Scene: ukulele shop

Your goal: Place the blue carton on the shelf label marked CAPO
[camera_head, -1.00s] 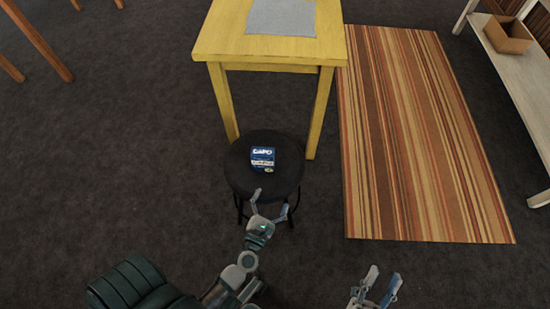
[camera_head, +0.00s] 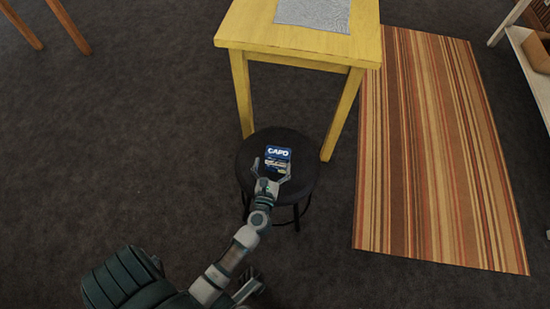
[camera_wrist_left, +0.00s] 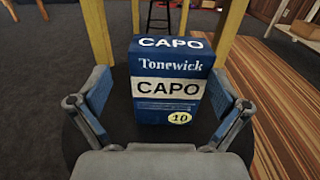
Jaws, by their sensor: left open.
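The blue carton (camera_head: 278,153) stands on a round black stool (camera_head: 305,182). In the left wrist view the carton (camera_wrist_left: 172,65) is upright, facing me, with "Tonewick", "CAPO" and a yellow "10" spot on its front. My left gripper (camera_head: 272,171) is open at the carton's near side. In the left wrist view its fingers stand apart to the left and right of the carton, with gaps on both sides. I see no shelf label marked CAPO.
A yellow table (camera_head: 290,36) with a grey cloth (camera_head: 315,12) stands just behind the stool. A striped rug (camera_head: 430,150) lies to the right. A pale shelf unit (camera_head: 530,75) with a brown box (camera_head: 537,50) is at the right edge. Dark floor is clear on the left.

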